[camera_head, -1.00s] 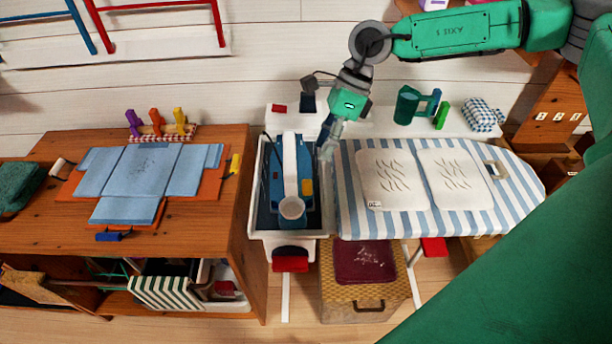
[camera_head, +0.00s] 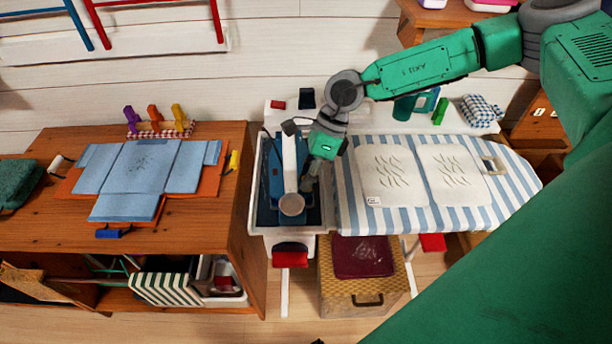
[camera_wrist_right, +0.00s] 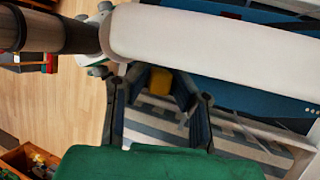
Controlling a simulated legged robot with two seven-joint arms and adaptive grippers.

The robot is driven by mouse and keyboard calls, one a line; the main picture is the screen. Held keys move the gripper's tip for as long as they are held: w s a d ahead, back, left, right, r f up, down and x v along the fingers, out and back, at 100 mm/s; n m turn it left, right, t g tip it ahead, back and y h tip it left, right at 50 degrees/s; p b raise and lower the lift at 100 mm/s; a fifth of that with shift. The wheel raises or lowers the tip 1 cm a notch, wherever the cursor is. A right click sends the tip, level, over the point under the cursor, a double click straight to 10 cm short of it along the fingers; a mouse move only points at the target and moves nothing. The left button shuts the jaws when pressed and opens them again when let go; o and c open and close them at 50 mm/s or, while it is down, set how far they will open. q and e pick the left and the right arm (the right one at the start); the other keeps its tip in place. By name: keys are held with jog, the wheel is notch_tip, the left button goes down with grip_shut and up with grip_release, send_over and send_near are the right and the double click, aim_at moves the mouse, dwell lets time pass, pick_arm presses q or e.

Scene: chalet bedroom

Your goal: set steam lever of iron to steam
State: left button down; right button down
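The iron (camera_head: 276,165) rests in a white tray (camera_head: 257,200) at the left end of the ironing board. It has a blue body, a white handle on top and a round pale end toward me. In the right wrist view the white handle (camera_wrist_right: 210,38) crosses the top. A yellow lever-like part (camera_wrist_right: 186,90) shows below the handle. My right gripper (camera_head: 307,183) is at the right side of the iron. Contact cannot be told. My left gripper is not in view.
The striped ironing board (camera_head: 350,180) with a pale printed cloth (camera_head: 388,175) lies right of the tray. A green mug (camera_head: 405,105) stands behind it. A wicker box (camera_head: 335,290) sits below.

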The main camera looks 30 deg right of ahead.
jog(key=shift+w+d+f+g+y+b, duration=0.25)
jog(key=shift+g+y+b, duration=0.1)
jog(key=shift+g, duration=0.15)
jog(key=shift+f+m+g+b, duration=0.1)
jog(key=shift+m+g+b, duration=0.2)
jog(key=shift+b, duration=0.05)
jog(key=shift+w+g+y, duration=0.1)
jog(key=shift+g+y, duration=0.15)
jog(key=shift+g, duration=0.05)
jog(key=shift+r, duration=0.2)
jog(key=c, duration=1.4)
grip_release()
jog(key=shift+c, duration=0.2)
